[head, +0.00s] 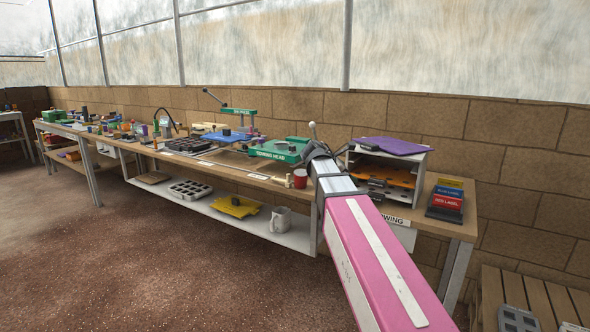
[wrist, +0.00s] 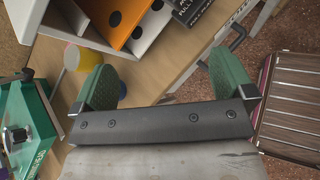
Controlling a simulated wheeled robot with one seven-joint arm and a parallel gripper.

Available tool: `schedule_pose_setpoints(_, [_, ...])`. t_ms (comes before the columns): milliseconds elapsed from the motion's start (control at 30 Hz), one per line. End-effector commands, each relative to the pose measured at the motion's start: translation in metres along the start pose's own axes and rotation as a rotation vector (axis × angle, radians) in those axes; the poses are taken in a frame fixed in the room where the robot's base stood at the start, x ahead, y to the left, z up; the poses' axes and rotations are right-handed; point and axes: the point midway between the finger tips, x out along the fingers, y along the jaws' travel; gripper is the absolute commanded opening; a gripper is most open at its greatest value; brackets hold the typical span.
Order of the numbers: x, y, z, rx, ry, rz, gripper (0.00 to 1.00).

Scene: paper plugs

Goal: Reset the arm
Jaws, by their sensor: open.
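My gripper (wrist: 160,88) shows in the wrist view with its two green fingers wide apart and nothing between them. The wooden bench top (wrist: 158,75) lies beyond the fingers. In the head view my pink arm reaches from the lower right to the bench, and its far end is beside the white shelf unit (head: 423,177). The fingers themselves cannot be made out in the head view.
A green forming head device (head: 278,150) stands left of my arm's end; it also shows in the wrist view (wrist: 30,125). A red cup (head: 300,178) stands on the bench. A slatted wooden surface (head: 540,300) is at lower right.

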Motion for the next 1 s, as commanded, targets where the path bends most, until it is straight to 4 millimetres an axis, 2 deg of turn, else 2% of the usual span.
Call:
schedule_pose_setpoints(33, [0.014,-0.019,-0.021,0.067,0.048,-0.020,1.00])
schedule_pose_setpoints(200, [0.050,-0.067,-0.084,0.331,0.198,-0.111,1.00])
schedule_pose_setpoints(500, [0.089,-0.159,-0.182,0.812,0.389,-0.383,1.00])
schedule_pose_setpoints(800, [0.099,-0.253,-0.262,1.296,0.445,-0.773,1.00])
schedule_pose_setpoints(900, [0.098,-0.276,-0.280,1.418,0.431,-0.889,1.00])
schedule_pose_setpoints(1000, [0.096,-0.290,-0.291,1.503,0.416,-0.972,1.00])
